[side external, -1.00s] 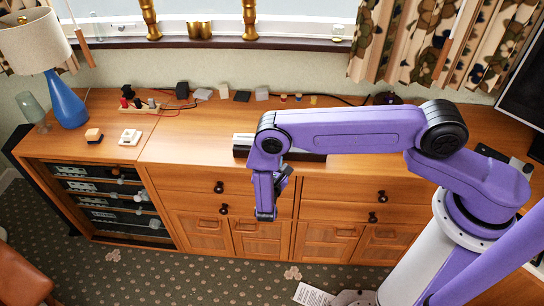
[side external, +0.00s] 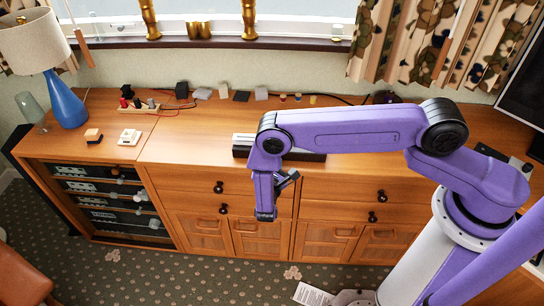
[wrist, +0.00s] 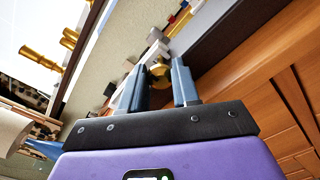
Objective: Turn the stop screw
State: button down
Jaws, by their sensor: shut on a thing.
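The stop screw (wrist: 159,69) shows in the wrist view as a small brass-coloured round knob between my fingertips. My gripper (wrist: 160,82) is shut on it, one blue-grey finger on each side. In the side view my gripper (side external: 291,178) is small and dark, just in front of the long black and pale unit (side external: 310,157) on the cabinet top. The screw cannot be made out in that view; my arm hides part of the unit.
The wooden cabinet (side external: 195,180) has drawers with dark knobs below my gripper. Behind the unit lie several small blocks and cables. A blue lamp (side external: 66,102), a block (side external: 93,136) and a white box (side external: 130,137) stand at left. The cabinet top between is clear.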

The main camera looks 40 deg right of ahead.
jog(key=c, duration=0.8)
grip_release()
jog(key=shift+s+a, duration=0.1)
jog(key=v, duration=1.7)
jog(key=shift+a+r, duration=0.15)
jog(key=shift+r, duration=0.05)
